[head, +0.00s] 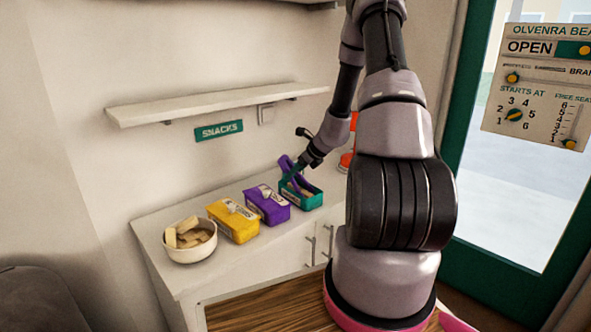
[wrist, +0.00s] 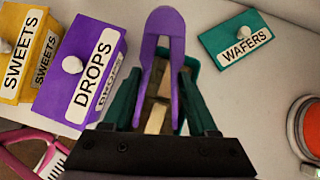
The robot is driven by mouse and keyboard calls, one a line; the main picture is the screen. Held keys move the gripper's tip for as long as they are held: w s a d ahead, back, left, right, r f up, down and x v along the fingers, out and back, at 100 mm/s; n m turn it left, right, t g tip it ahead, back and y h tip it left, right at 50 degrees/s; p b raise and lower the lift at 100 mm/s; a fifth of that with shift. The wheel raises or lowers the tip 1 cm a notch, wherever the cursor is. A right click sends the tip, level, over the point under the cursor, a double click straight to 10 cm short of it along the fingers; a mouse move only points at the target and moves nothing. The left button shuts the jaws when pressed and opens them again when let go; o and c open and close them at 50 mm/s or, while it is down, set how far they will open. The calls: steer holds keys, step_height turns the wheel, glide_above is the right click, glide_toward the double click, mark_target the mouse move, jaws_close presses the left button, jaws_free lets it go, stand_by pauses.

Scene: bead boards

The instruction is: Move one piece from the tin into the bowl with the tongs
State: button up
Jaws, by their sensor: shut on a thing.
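The purple tongs (wrist: 165,22) are between the two dark green fingers of my gripper (wrist: 163,90), which is shut on them. In the head view my gripper (head: 291,178) is over the green tin (head: 304,203), with the tongs (head: 287,163) beside it. The open green tin (wrist: 192,62) shows behind the tongs in the wrist view. Pale wafer pieces (wrist: 155,118) show between the tong arms; I cannot tell whether the tongs pinch one. The white bowl (head: 191,252) stands at the counter's left end and holds several pale pieces (head: 185,232).
The purple DROPS tin (head: 267,208) and yellow SWEETS tin (head: 234,227), both lidded, stand between green tin and bowl. The green WAFERS lid (wrist: 236,40) lies on the counter. A red round object (wrist: 307,125) is at right. A shelf (head: 215,104) hangs above.

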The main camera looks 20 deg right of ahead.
jaws_close()
step_height(320, 180, up, 12)
stand_by(1.0)
steer(key=a+r+m+h, duration=0.1)
steer(key=a+r, duration=0.3)
steer(key=a, duration=0.5)
steer(key=shift+w+a+r+m+t, duration=0.2)
steer(key=shift+m+t, duration=0.1)
steer(key=shift+m, duration=0.4)
